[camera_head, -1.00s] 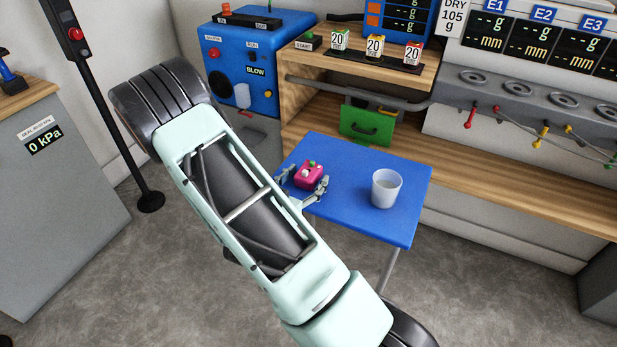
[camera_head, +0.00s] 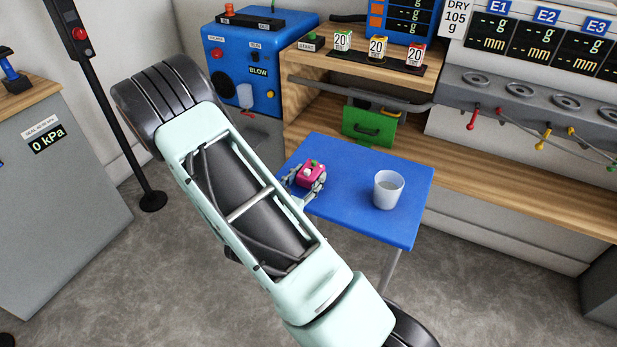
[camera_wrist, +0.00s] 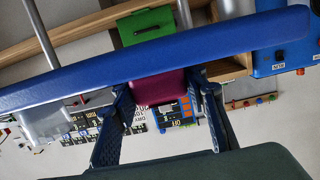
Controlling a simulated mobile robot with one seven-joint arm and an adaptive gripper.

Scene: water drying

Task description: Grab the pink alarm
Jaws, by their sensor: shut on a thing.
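The pink alarm (camera_head: 311,176) is a small pink box with a green and a white spot on top. It is at the left part of the blue table (camera_head: 385,222). My gripper (camera_head: 306,181) has one finger on each side of it and is shut on it. In the wrist view the pink alarm (camera_wrist: 158,90) shows between the two dark fingers of my gripper (camera_wrist: 161,97), close to the blue table edge (camera_wrist: 60,83). My arm hides part of the table's left side.
A clear cup (camera_head: 388,190) stands on the table to the right of the alarm. A green box with a handle (camera_head: 369,127) is behind the table, below the wooden shelf. A black post (camera_head: 107,120) stands at the left. The table's middle is clear.

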